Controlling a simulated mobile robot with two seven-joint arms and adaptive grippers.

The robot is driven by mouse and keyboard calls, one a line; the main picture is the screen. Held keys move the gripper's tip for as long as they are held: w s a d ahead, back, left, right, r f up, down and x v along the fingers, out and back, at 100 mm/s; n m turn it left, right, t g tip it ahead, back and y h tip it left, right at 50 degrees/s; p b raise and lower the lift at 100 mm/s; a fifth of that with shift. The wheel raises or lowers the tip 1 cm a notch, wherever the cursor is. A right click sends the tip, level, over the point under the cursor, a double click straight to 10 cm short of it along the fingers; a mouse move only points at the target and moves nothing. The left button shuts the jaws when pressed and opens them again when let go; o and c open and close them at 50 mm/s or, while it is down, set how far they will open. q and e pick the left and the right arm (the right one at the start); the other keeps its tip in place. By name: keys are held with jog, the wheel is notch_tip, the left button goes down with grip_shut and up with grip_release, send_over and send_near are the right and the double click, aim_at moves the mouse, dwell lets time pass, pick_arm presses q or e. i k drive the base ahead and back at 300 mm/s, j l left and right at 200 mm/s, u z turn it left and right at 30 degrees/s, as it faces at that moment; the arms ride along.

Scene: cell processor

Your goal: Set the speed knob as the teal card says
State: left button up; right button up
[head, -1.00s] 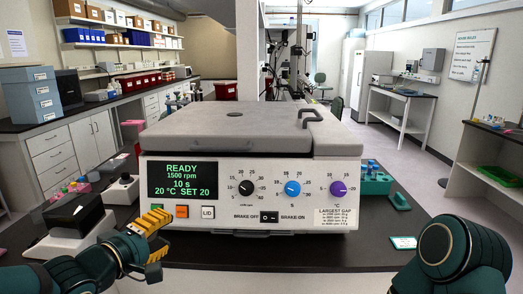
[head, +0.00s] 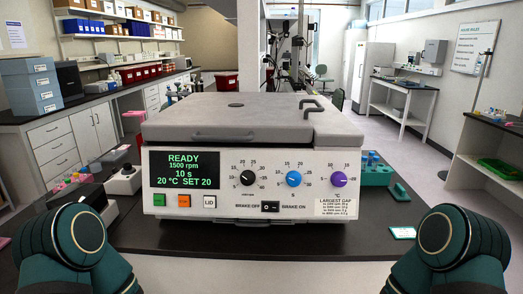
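The grey centrifuge (head: 240,125) stands on the dark bench with its lid closed. Its display (head: 184,171) reads READY, 1500 rpm, 10 s, 20 °C SET 20. The black knob (head: 248,178) has a numbered scale with small rpm lettering; its pointer is too small to read surely. A blue knob (head: 294,179) and a purple knob (head: 339,180) sit to its right. A small white card with teal edging (head: 403,233) lies on the bench at right; its text is unreadable. Neither gripper shows; only my arm links appear at the lower corners.
Green, orange and LID buttons (head: 209,202) and a brake switch (head: 270,207) line the lower panel. A teal rack (head: 374,172) stands right of the machine. A small white device (head: 124,181) stands left. The bench before the panel is clear.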

aim_at(247, 178)
jog(key=i+l, duration=0.1)
jog(key=l, duration=0.25)
jog(key=i+l, duration=0.1)
jog(key=l, duration=0.25)
jog(key=i+l, duration=0.15)
jog(key=l, duration=0.25)
jog(key=i+l, duration=0.1)
jog(key=l, duration=0.25)
jog(key=i+l, duration=0.1)
jog(key=l, duration=0.25)
jog(key=i+l, duration=0.1)
jog(key=l, duration=0.25)
jog(key=z, duration=0.05)
